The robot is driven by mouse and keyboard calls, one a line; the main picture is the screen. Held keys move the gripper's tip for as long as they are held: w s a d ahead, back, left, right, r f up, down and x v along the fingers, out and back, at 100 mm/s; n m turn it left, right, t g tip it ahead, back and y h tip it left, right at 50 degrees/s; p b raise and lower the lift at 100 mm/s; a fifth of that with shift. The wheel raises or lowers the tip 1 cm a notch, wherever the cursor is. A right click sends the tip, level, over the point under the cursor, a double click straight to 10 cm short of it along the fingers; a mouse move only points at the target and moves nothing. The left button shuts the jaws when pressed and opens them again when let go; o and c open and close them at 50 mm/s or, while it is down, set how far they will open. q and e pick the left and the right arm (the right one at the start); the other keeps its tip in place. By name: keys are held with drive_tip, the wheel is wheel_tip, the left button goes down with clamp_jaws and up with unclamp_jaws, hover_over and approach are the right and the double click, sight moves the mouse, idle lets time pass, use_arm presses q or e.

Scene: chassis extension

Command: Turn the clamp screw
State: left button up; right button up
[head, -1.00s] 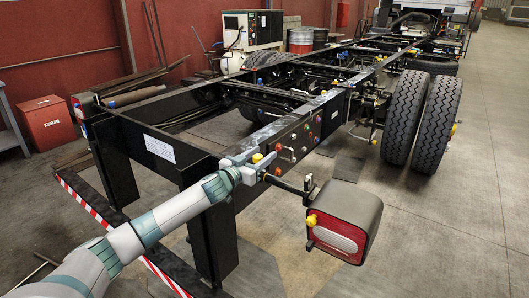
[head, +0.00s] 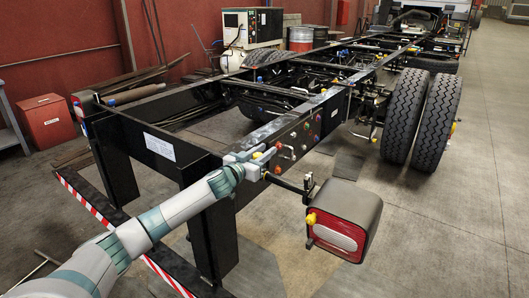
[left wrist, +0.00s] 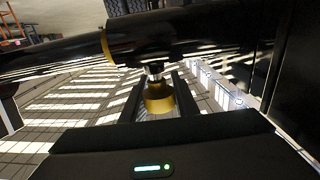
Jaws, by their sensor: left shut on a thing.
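The clamp screw (left wrist: 158,98) shows in the left wrist view as a yellow, round head on a short metal shank under a dark bar (left wrist: 190,38). My left gripper (left wrist: 159,103) has one dark finger on each side of the screw head and is shut on it. In the head view my left gripper (head: 264,163) is at the near end of the black chassis rail (head: 300,134), and the screw head between its fingers cannot be made out clearly. A yellow part (head: 257,155) shows beside the gripper there. My right gripper is not in view.
A red-faced tail lamp box (head: 342,222) with a yellow knob (head: 311,219) sticks out right of the gripper. Several coloured fittings line the rail. Twin tyres (head: 421,118) stand farther back. A red-and-white striped bar (head: 90,208) lies low at the front. The floor at right is clear.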

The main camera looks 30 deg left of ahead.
sight(256, 153)
use_arm(q)
drive_tip(key=shift+f+n+y, duration=0.1)
drive_tip(key=shift+n+y, duration=0.2)
drive_tip(key=shift+y, duration=0.2)
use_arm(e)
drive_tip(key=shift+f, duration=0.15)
